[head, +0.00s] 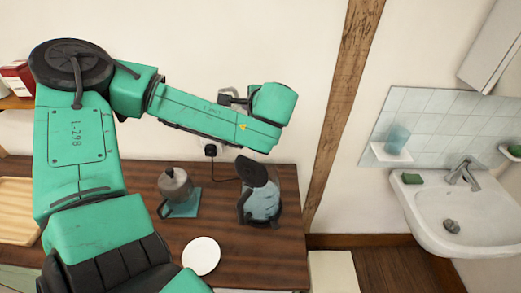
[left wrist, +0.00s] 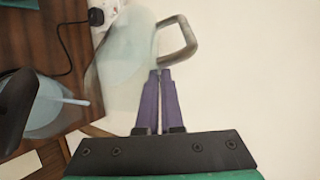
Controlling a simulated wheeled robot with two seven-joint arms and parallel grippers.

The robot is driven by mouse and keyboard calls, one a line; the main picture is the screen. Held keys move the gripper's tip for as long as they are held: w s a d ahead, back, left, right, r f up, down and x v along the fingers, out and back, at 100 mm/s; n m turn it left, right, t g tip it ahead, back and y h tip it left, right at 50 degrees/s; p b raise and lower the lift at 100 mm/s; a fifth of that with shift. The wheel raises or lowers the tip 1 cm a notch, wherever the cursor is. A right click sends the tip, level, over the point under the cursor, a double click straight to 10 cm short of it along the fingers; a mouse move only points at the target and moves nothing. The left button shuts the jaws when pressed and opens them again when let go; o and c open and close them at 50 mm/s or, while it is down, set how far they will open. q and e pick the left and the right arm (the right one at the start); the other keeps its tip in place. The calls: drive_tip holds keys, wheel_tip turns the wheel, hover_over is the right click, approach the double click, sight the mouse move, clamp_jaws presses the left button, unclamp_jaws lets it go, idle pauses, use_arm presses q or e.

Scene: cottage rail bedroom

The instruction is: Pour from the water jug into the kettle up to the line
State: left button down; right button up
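The kettle (head: 264,204) stands on the dark wooden counter, clear-sided with pale blue water in it and its black lid (head: 251,171) raised. It also shows at the left of the left wrist view (left wrist: 44,112). The water jug (left wrist: 122,62) is see-through and tilted, with a grey handle (left wrist: 190,38). In the head view my teal left arm reaches over the counter and hides the gripper. I cannot tell the jug's water level or whether water is flowing. My right gripper is not in view.
A grey metal pot (head: 175,188) sits on a teal mat (head: 186,208), left of the kettle. A white plate (head: 201,256) lies in front. A cord runs from the wall plug (head: 210,150) towards the kettle. A sink (head: 455,215) is at the right.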

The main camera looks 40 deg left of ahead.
use_arm(q)
drive_tip(key=shift+s+d+r+t+y+b, duration=0.1)
drive_tip(key=shift+d+r+t+y+b, duration=0.25)
drive_tip(key=shift+d+y+b, duration=0.2)
idle(2.3)
